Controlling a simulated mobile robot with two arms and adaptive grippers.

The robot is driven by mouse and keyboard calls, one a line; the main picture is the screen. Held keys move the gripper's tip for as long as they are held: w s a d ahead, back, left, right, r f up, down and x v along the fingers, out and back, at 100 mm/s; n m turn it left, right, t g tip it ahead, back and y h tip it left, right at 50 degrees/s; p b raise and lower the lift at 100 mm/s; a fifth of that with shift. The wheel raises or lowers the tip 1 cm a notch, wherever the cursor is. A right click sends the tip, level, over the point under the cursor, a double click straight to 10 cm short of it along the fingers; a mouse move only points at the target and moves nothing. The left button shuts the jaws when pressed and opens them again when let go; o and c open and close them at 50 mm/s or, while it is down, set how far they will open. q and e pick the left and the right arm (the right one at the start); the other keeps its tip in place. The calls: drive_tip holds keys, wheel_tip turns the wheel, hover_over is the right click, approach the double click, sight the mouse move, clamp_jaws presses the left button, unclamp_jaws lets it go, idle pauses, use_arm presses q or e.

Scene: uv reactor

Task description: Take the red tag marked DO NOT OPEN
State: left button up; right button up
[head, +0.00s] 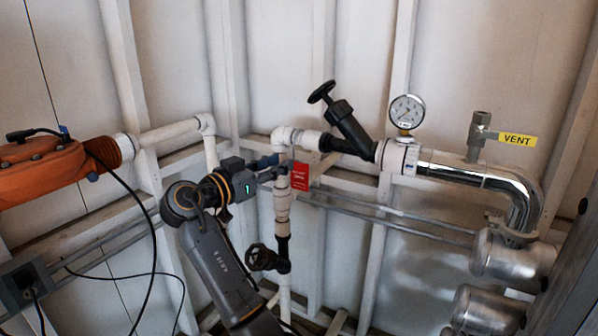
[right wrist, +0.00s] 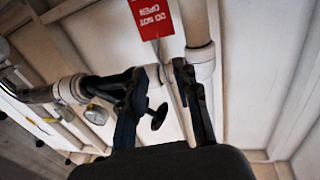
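The red tag (head: 300,175) with white lettering hangs beside the vertical white pipe, just right of my right gripper (head: 272,171) in the head view. In the right wrist view the red tag (right wrist: 152,18) reads DO NOT OPEN, upside down, and is cut off by the top edge. My right gripper (right wrist: 160,78) has its two dark fingers spread apart, with no tag between them. The tag appears beyond the fingertips. In the head view the fingers are small and partly merge with the pipes behind. My left gripper is not in view.
A black handwheel valve (head: 266,258) is on the lower pipe. Above are an angled black valve (head: 345,122), a pressure gauge (head: 407,111) and a yellow VENT label (head: 517,139). An orange housing (head: 50,172) with black cables is at left. Wall ribs and rails lie behind.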

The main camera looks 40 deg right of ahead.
sight(300, 175)
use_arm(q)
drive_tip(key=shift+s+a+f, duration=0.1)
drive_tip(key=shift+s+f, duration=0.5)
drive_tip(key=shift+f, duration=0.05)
use_arm(e)
drive_tip(key=d, duration=0.3)
drive_tip(key=shift+w+d, duration=0.2)
drive_tip(key=shift+d, duration=0.05)
drive_tip(key=c, duration=0.6)
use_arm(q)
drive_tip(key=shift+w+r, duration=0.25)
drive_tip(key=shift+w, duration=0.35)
use_arm(e)
clamp_jaws()
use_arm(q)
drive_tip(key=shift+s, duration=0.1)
